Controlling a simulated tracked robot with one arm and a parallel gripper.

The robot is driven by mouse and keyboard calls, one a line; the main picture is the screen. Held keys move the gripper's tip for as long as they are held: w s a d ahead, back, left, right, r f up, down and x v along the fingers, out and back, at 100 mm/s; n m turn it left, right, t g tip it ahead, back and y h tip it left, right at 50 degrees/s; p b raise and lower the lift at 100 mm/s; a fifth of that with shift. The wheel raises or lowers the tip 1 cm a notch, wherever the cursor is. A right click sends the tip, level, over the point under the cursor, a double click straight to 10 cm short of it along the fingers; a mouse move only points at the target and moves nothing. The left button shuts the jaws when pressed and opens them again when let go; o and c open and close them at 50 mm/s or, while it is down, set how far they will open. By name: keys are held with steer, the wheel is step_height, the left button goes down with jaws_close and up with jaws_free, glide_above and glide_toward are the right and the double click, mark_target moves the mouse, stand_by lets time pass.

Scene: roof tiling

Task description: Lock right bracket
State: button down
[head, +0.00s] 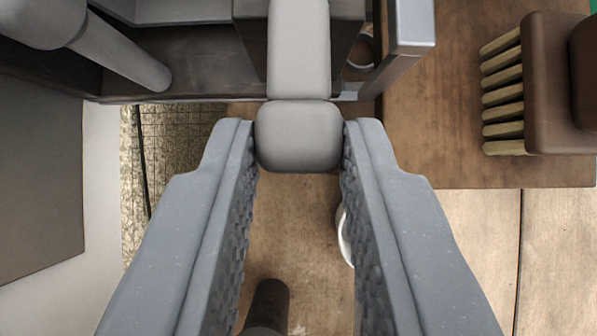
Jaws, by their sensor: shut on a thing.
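My gripper (298,138) shows in the head view with its two grey, rough-padded fingers. It is shut on the rounded near end of a light grey lever (298,50), with a fingertip against each side. The lever runs straight away from me to the top edge, over a dark frame (250,45). I take this lever to be part of the right bracket. The rest of the bracket is cut off at the top, so I cannot tell whether it is locked.
A brush (560,85) with pale bristles lies on a brown board (450,130) at right. A metal-capped post (410,25) stands right of the lever. A grey cylinder (120,50) is at upper left. A white round thing (345,240) is partly hidden behind the right finger.

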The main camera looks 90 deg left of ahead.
steer(key=shift+w, duration=0.1)
steer(key=c, duration=1.2)
jaws_free()
steer(key=shift+c, duration=0.2)
steer(key=shift+a+r, duration=0.1)
steer(key=p+v, duration=0.1)
steer(key=v, duration=1.2)
steer(key=shift+a+r, duration=0.15)
steer(key=shift+a, duration=0.05)
